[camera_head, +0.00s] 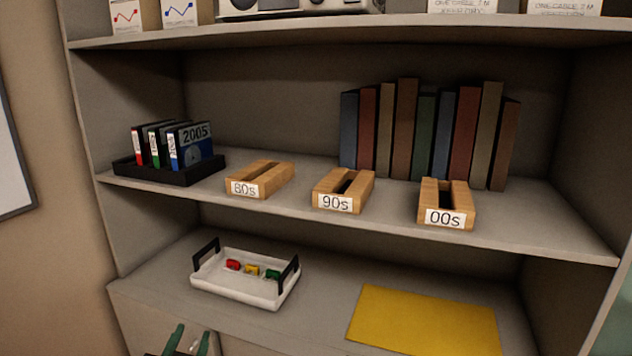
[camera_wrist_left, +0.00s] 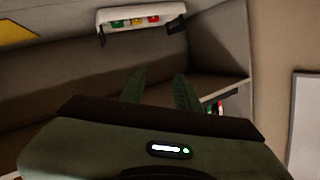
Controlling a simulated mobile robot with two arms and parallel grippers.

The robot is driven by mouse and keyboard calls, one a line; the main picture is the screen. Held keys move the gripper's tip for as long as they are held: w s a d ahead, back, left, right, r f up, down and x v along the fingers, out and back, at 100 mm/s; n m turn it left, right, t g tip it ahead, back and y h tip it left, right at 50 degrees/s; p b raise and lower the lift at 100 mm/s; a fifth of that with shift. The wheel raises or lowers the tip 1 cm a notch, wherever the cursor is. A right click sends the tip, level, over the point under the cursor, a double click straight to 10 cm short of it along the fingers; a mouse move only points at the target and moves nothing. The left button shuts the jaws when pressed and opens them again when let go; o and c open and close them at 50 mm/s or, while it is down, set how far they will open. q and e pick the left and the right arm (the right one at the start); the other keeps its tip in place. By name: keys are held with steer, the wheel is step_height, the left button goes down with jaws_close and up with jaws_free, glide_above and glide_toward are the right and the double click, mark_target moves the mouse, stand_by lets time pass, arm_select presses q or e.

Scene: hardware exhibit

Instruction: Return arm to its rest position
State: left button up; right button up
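My left gripper (camera_head: 190,338) shows at the bottom edge of the head view, in front of the shelf unit and below the lower shelf. Its two green fingers stand apart with nothing between them. The left wrist view also shows the fingers (camera_wrist_left: 160,88) apart and empty. Most of the left arm is out of the head view. My right gripper and arm are not in view.
A white tray (camera_head: 237,291) with black handles holds small red, yellow and green pieces. A yellow mat (camera_head: 424,321) lies to its right. Above are wooden holders labelled 80s (camera_head: 259,180), 90s (camera_head: 343,190) and 00s (camera_head: 446,204), a black disk rack (camera_head: 168,176) and books (camera_head: 405,128).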

arm_select(q)
steer(key=s+d+f+g+h, duration=0.2)
steer(key=s+f+g, duration=1)
steer(key=s+f, duration=1.25)
steer(key=s+f+g, duration=0.1)
steer(key=s+f, duration=0.2)
steer(key=f, duration=2.1)
steer(key=s+a+f+g, duration=0.1)
steer(key=s+a+f, duration=0.2)
steer(key=s+f, duration=1.3)
steer(key=shift+s+f+g, duration=0.3)
steer(key=shift+s+f, duration=0.05)
steer(key=shift+s, duration=0.3)
steer(key=shift+a, duration=0.1)
